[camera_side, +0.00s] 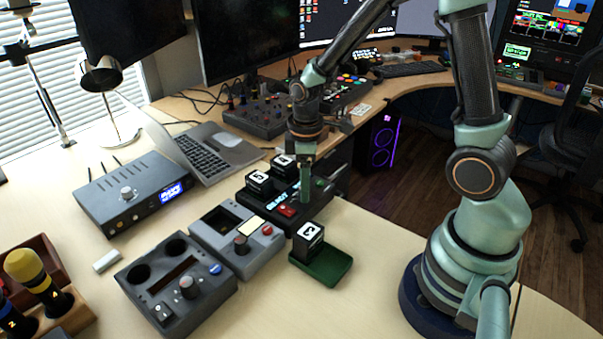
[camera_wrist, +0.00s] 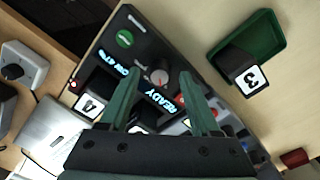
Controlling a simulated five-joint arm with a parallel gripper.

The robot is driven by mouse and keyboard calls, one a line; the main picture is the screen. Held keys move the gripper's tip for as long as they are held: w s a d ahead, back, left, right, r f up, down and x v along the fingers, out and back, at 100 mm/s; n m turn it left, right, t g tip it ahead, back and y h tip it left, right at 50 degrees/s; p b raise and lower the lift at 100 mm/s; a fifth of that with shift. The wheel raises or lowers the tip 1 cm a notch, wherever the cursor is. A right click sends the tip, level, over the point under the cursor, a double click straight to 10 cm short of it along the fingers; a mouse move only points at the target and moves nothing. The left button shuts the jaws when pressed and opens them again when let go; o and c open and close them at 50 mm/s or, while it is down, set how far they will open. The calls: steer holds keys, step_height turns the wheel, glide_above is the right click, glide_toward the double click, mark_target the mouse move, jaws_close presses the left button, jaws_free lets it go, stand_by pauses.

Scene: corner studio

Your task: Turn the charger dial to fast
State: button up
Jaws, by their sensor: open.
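The black charger (camera_side: 312,213) sits on the table in the side view, with a lit display reading READY and a red button. Its dial (camera_wrist: 160,77) shows in the wrist view as a small round knob with a reddish mark; in the side view my gripper hides it. My gripper (camera_side: 305,200) points down over the charger. In the wrist view its green fingers are open, one on each side of the dial, with nothing held. Whether they touch the dial, I cannot tell. The dial's setting is too small to read.
Numbered black blocks, one marked 5 (camera_side: 259,181), stand in the charger. A block marked 3 (camera_side: 310,236) stands at the green tray (camera_side: 332,268). Grey units with knobs (camera_side: 215,275) are at front left. A laptop (camera_side: 222,143) lies behind. The table's right edge is near.

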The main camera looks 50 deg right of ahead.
steer(key=shift+f, duration=0.25)
jaws_close()
